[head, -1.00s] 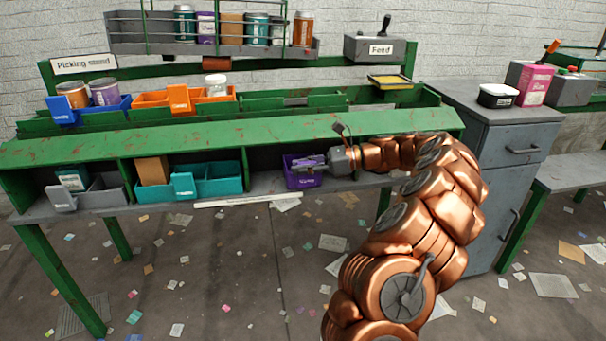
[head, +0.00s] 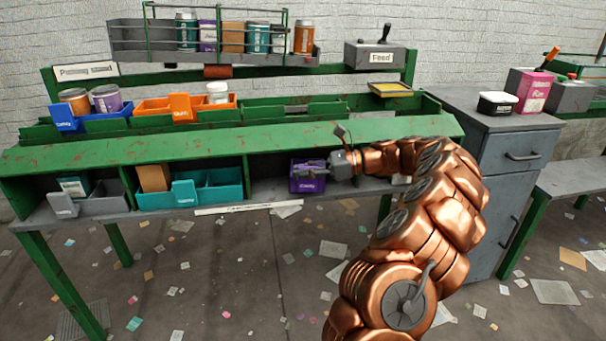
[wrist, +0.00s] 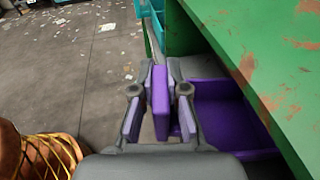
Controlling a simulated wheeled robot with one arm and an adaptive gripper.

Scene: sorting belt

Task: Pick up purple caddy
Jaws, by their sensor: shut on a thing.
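The purple caddy (head: 306,184) is in the lower bay of the green bench, near its open front edge, with a label on its front. My gripper (head: 322,171) reaches it from the right. In the wrist view, my gripper (wrist: 160,112) is shut on an upright purple plate of the caddy, with a finger on each side. The caddy's open hollow (wrist: 222,108) shows to the right of the fingers, close beside the green board. I cannot tell whether its base touches the shelf.
The green upper ledge (head: 230,146) overhangs the caddy. A teal bin (head: 222,186) and a grey bin (head: 107,196) stand to the left in the same bay row. A grey drawer cabinet (head: 515,150) stands to the right. The floor in front is open, with scattered paper.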

